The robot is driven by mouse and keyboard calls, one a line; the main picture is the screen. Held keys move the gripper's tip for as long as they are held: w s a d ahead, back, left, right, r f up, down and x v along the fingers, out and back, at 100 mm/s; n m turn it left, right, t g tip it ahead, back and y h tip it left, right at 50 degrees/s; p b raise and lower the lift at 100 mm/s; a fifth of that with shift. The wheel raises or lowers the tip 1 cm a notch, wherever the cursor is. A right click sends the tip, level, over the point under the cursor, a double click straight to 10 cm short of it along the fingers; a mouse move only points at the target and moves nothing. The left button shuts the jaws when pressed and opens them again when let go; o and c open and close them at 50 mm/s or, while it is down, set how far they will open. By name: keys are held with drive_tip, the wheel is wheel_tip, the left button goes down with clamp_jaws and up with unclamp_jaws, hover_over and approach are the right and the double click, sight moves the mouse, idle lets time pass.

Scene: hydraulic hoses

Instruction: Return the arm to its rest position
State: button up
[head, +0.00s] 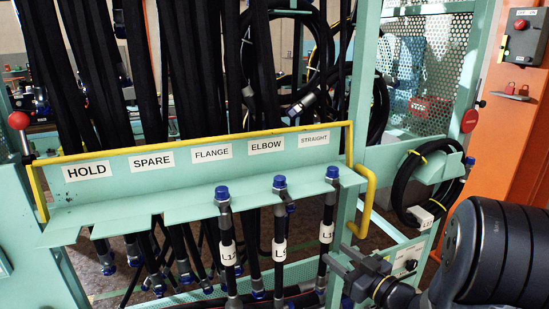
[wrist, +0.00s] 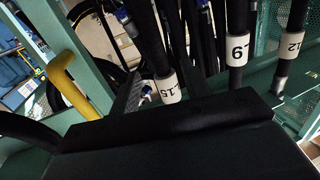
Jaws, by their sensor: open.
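My gripper (head: 345,270) is at the lower right in the head view, beside the right end of the hose rack. Its dark fingers point left toward the hanging hoses. It is open, and I see no hose held between the fingers. My dark arm joint bulks large at the right edge. Three labelled hoses hang near the gripper; the closest carries a white tag reading 15 (wrist: 168,88).
The green rack shelf (head: 110,215) has HOLD, SPARE, FLANGE, ELBOW and STRAIGHT labels. Blue-capped hoses sit in its three right slots. A yellow rail (head: 365,205) bends down near my gripper. A coiled black hose (head: 400,190) hangs on the right, with an orange cabinet (head: 510,130) behind.

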sight(327, 247)
drive_tip(key=x, duration=0.2)
drive_tip(key=p+x, duration=0.1)
drive_tip(key=x, duration=0.4)
drive_tip(key=shift+w+a+r+p, duration=0.1)
drive_tip(key=shift+r+p, duration=0.2)
drive_tip(key=shift+p, duration=0.1)
drive_tip(key=shift+s+d+f, duration=0.1)
drive_tip(key=shift+s+d, duration=0.1)
drive_tip(key=shift+s, duration=0.35)
drive_tip(key=shift+w, duration=0.1)
